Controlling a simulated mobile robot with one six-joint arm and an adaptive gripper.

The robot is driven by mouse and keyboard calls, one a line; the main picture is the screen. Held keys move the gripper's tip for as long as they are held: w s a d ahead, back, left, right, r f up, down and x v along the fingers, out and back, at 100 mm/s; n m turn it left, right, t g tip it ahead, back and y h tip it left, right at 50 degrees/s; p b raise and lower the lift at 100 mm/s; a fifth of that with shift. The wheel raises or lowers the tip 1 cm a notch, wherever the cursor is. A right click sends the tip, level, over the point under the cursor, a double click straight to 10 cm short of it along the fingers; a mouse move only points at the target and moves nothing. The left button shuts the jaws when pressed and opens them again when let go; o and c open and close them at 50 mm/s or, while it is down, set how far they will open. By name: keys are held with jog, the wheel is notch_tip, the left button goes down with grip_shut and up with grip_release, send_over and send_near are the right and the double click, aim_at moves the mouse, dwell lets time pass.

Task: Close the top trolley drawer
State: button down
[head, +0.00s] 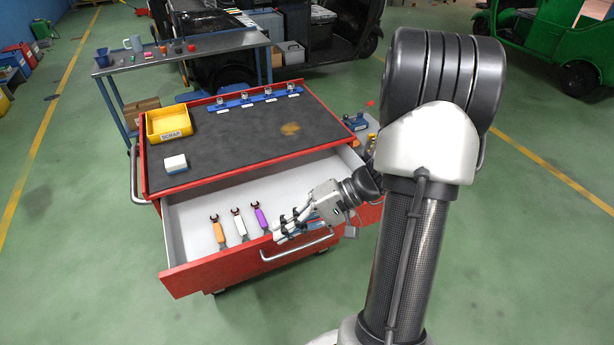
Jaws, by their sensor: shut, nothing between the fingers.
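The red tool trolley (330,111) stands in front of me with a black mat on top. Its top drawer (190,275) is pulled out towards me, with a white inside and a metal bar handle (297,246) on its red front. Several wrenches lie in the drawer: an orange one (217,231), a white one (240,226) and a purple one (261,219), with something blue partly hidden by my gripper. My gripper (280,226) is shut and empty over the right part of the drawer, near its front edge. Whether it touches the drawer is unclear.
On the trolley top are a yellow scrap bin (168,123), a white block (175,163) and a blue rack (254,100). A workbench (190,48) with cups stands behind. A green vehicle (560,45) is at the back right. Green floor is clear in front and left.

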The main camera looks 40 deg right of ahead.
jog(key=d+f+m+t, duration=0.4)
jog(key=d+f+t, duration=0.15)
jog(key=d, duration=0.35)
jog(key=m+t+h, duration=0.6)
jog(key=m+h, duration=0.4)
jog(key=h, duration=0.6)
send_near(359, 220)
jog(key=b+x, duration=0.3)
jog(key=x, duration=0.3)
jog(key=shift+w+d+r+b, duration=0.1)
jog(key=shift+w+b, duration=0.2)
jog(key=shift+w, duration=0.1)
